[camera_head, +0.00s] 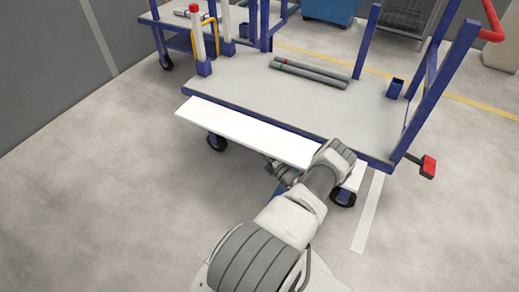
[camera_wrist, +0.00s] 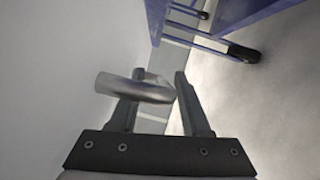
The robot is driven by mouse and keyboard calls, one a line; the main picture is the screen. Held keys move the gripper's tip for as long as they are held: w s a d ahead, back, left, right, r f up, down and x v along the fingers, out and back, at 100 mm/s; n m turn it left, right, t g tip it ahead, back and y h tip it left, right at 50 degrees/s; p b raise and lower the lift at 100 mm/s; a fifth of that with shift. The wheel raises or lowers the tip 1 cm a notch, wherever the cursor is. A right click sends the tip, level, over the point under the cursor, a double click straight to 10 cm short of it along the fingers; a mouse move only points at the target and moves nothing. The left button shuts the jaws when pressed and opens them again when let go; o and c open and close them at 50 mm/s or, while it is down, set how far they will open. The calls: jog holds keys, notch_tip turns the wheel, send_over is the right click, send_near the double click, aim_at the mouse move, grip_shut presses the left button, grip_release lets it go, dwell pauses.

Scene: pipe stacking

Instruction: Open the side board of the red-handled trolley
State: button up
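The red-handled trolley has a grey deck (camera_head: 240,85), a blue frame and a red handle (camera_head: 492,22) at the upper right. Its long white side board (camera_head: 245,128) runs along the near edge of the deck, its broad face showing below the blue edge strip. My gripper (camera_head: 282,172) is at the board's near edge, right of its middle; my arm hides the board's right part. In the wrist view my gripper (camera_wrist: 160,78) has its fingers apart. A shiny metal bar (camera_wrist: 150,90) crosses the left finger and reaches towards the right one; I cannot tell whether they touch.
Two grey pipes (camera_head: 308,74) lie on the deck. Trolley wheels (camera_head: 216,142) stand below, and a red pedal (camera_head: 428,167) sticks out at the right. Another blue trolley (camera_head: 175,38) stands behind at the left. The floor at left front (camera_head: 90,200) is clear.

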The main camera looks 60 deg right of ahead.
jog(key=p+v, duration=0.3)
jog(key=v, duration=1.4)
jog(key=shift+s, duration=0.25)
jog(key=shift+f, duration=0.1)
